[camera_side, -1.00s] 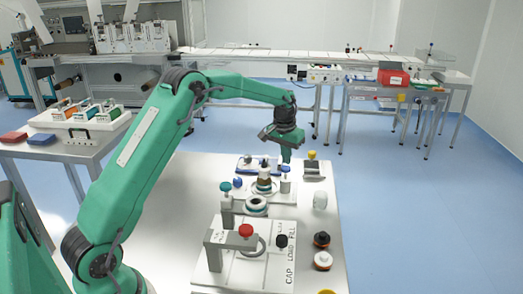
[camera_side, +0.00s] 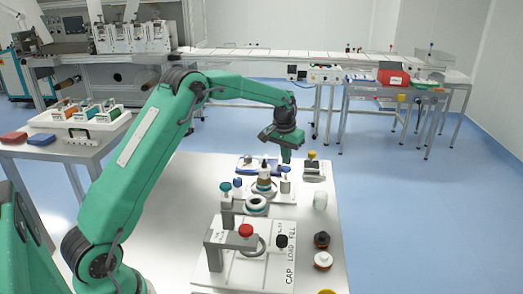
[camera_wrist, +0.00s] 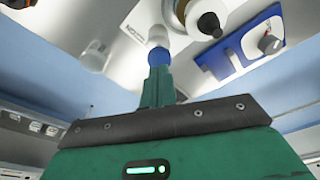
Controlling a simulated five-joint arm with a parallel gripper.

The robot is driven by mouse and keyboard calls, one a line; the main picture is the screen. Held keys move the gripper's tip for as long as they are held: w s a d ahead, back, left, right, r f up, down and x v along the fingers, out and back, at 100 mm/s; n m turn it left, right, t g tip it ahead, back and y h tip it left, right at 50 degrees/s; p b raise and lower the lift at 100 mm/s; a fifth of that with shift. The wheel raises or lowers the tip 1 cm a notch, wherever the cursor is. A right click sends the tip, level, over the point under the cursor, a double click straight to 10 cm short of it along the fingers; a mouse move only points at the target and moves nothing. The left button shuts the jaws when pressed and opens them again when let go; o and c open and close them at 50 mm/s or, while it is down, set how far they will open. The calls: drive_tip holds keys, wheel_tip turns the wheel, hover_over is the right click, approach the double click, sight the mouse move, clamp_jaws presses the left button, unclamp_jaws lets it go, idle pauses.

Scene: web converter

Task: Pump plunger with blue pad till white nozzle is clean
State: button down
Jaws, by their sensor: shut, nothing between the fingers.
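My gripper (camera_wrist: 158,82) is shut, with its green fingers pressed together and nothing between them. In the wrist view the fingertips are right at the blue pad (camera_wrist: 159,56), which tops the pale plunger (camera_wrist: 158,36). They overlap there; whether they touch cannot be told. In the side view my gripper (camera_side: 287,158) points down just above the blue-topped plunger post (camera_side: 286,187). To its left stands a small upright nozzle part (camera_side: 264,171) on a round base. Its dark tip (camera_wrist: 209,23) shows in the wrist view. Any dirt on it is too small to tell.
A blue-and-white fixture (camera_wrist: 245,42) with a knob lies beside the nozzle. A grey block with a yellow knob (camera_side: 313,168) and a white cylinder (camera_side: 320,200) stand to the right. The plate with a red knob (camera_side: 246,231) is nearer. The table's left part is bare.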

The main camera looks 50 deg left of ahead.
sight(286, 168)
drive_tip(key=shift+f, duration=1.7)
drive_tip(key=shift+r, duration=1.8)
drive_tip(key=shift+r, duration=0.1)
wheel_tip(286, 168, up, 6)
drive_tip(key=shift+f, duration=0.1)
idle(0.8)
